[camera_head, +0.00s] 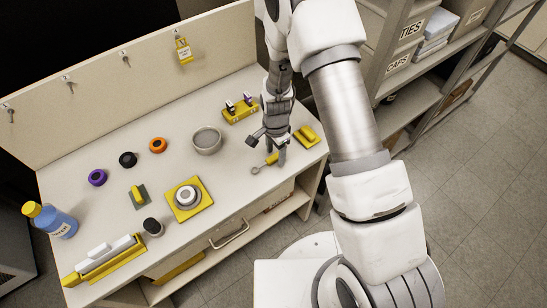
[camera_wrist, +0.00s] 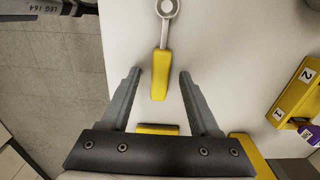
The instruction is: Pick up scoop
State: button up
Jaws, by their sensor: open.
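The scoop has a yellow handle and a grey ring-like metal end. It lies on the white bench top near the front right, and its handle (camera_head: 271,159) shows beside my gripper in the head view. In the wrist view the scoop's yellow handle (camera_wrist: 159,75) lies between the fingers' tips, with the metal end pointing away from the gripper. My gripper (camera_wrist: 160,74) is open, with one finger on each side of the handle and a gap on both sides. In the head view my gripper (camera_head: 276,150) points down over the bench, partly hiding the handle.
A yellow block (camera_head: 306,136) lies right of my gripper. A yellow numbered rack (camera_head: 240,111) stands behind, also at the right in the wrist view (camera_wrist: 299,95). A grey bowl (camera_head: 207,140) and a yellow square plate with a round piece (camera_head: 204,208) stand to the left.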

aim_at(275, 155)
grip_shut()
jog(key=shift+r, duration=0.15)
dwell(0.4)
jog(key=shift+r, duration=0.65)
notch_tip(275, 155, up, 3)
jog(key=shift+f, duration=0.2)
jog(key=s+d+r+b, duration=0.1)
jog(key=s+d+r, duration=0.3)
jog(key=d+r, duration=0.3)
jog(key=d, duration=0.4)
